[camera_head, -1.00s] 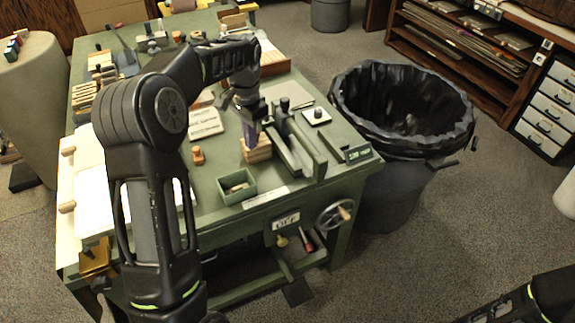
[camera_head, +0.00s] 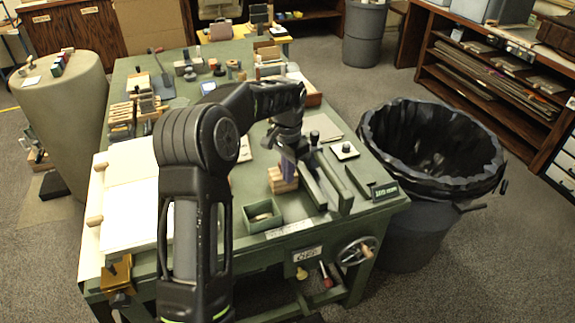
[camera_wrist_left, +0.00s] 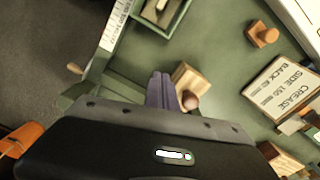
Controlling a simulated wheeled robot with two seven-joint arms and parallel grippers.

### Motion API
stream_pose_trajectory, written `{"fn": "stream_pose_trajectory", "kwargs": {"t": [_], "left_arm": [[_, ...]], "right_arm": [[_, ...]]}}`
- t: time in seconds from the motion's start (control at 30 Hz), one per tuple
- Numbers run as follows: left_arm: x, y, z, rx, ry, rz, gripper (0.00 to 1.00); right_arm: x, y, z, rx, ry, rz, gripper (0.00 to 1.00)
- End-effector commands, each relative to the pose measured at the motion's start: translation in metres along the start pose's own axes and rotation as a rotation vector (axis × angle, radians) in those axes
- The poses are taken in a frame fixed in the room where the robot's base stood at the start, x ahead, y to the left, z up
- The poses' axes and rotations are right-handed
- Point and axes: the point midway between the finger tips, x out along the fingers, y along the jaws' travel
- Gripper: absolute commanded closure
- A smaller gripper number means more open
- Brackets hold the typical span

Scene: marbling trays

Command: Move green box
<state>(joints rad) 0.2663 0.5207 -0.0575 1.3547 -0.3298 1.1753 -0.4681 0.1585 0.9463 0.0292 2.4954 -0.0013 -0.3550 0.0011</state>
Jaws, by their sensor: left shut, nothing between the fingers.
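The green box (camera_head: 250,225) is a small open-topped tray on the green bench near its front edge, with small pale items inside. It also shows, cut off, at the top of the left wrist view (camera_wrist_left: 180,22). My left gripper (camera_head: 288,167) is shut and empty, pointing down over the bench to the right of and behind the box, apart from it. Its fingers (camera_wrist_left: 161,88) are beside a wooden block (camera_wrist_left: 190,78); I cannot tell if they touch it. The block also shows in the head view (camera_head: 283,184). My right gripper is out of view.
A green metal press-like fixture (camera_head: 325,180) stands right of the gripper. A black-lined bin (camera_head: 430,150) is beyond the bench's right edge. White sheets (camera_head: 130,205) lie at the left. A small wooden peg (camera_wrist_left: 262,34) stands near the box.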

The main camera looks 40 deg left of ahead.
Motion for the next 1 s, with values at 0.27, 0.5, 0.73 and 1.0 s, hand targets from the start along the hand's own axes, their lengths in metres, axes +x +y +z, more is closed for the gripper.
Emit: {"fn": "stream_pose_trajectory", "kwargs": {"t": [0.27, 0.5, 0.73, 1.0], "left_arm": [[0.056, 0.001, 0.001, 0.001, -0.004, 0.002, 1.0], [0.051, 0.0, 0.034, 0.0, 0.001, 0.0, 1.0], [0.053, 0.0, 0.04, 0.001, 0.001, 0.0, 1.0], [0.054, 0.0, 0.042, 0.0, 0.0, -0.001, 1.0]], "right_arm": [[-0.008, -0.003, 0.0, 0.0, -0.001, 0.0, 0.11], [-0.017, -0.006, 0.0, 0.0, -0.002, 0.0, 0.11], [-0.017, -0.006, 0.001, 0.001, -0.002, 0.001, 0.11], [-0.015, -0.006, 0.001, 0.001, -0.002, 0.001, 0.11]]}}
